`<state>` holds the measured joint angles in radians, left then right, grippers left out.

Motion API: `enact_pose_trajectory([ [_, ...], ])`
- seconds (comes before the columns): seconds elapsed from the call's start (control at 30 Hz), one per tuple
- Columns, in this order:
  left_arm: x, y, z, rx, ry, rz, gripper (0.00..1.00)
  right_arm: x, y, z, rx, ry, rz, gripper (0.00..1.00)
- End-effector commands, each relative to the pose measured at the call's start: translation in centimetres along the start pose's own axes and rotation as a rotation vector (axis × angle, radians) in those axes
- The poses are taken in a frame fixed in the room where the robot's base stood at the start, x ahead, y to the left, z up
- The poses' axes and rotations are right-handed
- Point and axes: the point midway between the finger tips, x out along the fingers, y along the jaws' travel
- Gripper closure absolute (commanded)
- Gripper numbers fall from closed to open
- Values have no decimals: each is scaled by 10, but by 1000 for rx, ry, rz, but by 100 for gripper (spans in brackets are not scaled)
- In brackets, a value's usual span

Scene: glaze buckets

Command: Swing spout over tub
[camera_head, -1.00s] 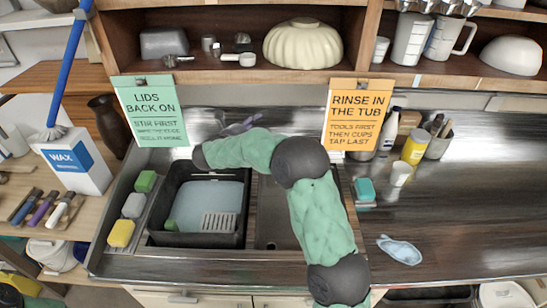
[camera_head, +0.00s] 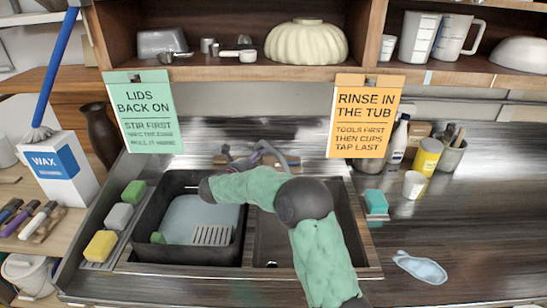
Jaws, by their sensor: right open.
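The black tub (camera_head: 185,256) stands in the left part of the sink with pale water and a slotted grey piece in it. My right arm, in a green sleeve, reaches up from the bottom and bends left across the sink. My right gripper (camera_head: 240,157) is open and partly hidden behind the forearm, near the sink's back edge. The spout (camera_head: 268,151) seems to be the grey-purple curved piece there; gripper and spout are hard to tell apart, and I cannot tell whether they touch. My left gripper is out of view.
Several sponges (camera_head: 101,246) line the sink's left edge. The right basin (camera_head: 270,254) lies under my arm. A teal sponge (camera_head: 376,202), white cup (camera_head: 414,185) and yellow can (camera_head: 427,157) stand to the right. Signs (camera_head: 363,120) hang from the shelf. The right counter is mostly clear.

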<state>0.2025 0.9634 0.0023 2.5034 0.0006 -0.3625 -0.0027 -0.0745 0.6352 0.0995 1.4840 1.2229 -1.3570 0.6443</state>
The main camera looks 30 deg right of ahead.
Motion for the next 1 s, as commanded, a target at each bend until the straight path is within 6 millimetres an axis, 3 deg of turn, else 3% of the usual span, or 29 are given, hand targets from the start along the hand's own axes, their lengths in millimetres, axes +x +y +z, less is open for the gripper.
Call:
enact_pose_trajectory([
  [0.3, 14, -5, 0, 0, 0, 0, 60, 57, 3, -1, 0, 3, 0, 41],
  [0.5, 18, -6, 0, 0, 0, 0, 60, 80, 2, -1, 0, 2, 1, 41],
  [0.93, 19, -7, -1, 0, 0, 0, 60, 88, 1, 0, 0, 0, 1, 41],
  [1.0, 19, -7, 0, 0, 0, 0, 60, 88, 1, 0, 0, 0, 1, 61],
])
